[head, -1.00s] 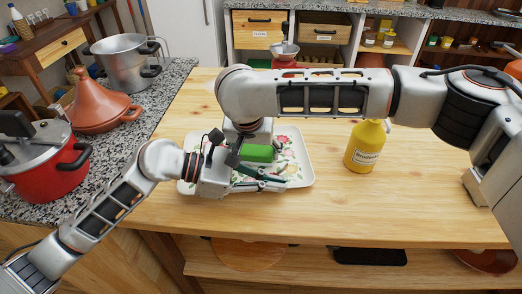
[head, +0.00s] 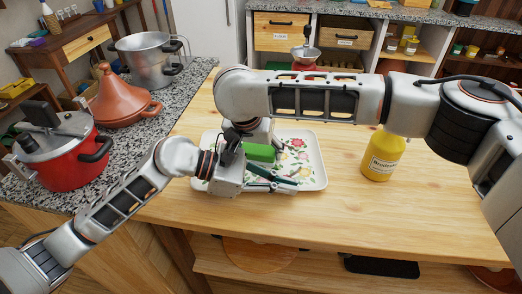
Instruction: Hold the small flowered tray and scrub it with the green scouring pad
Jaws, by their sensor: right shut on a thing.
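The small tray (head: 316,160), white with a flower pattern, lies flat on the wooden table. The green scouring pad (head: 260,152) is over the tray's middle, below my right wrist. My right gripper (head: 246,150) is shut on the pad; its fingers are mostly hidden behind my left gripper and wrist. My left gripper (head: 284,183) is at the tray's front edge, pointing right. Its dark and light fingers show a gap between them, and it looks open. Whether it touches the tray rim is hard to see. My arms hide the tray's left and back parts.
A yellow bottle (head: 382,155) stands on the table right of the tray. A red pressure cooker (head: 62,155), a clay tagine (head: 120,100) and a steel pot (head: 146,60) stand on the granite counter at left. The table's front right is clear.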

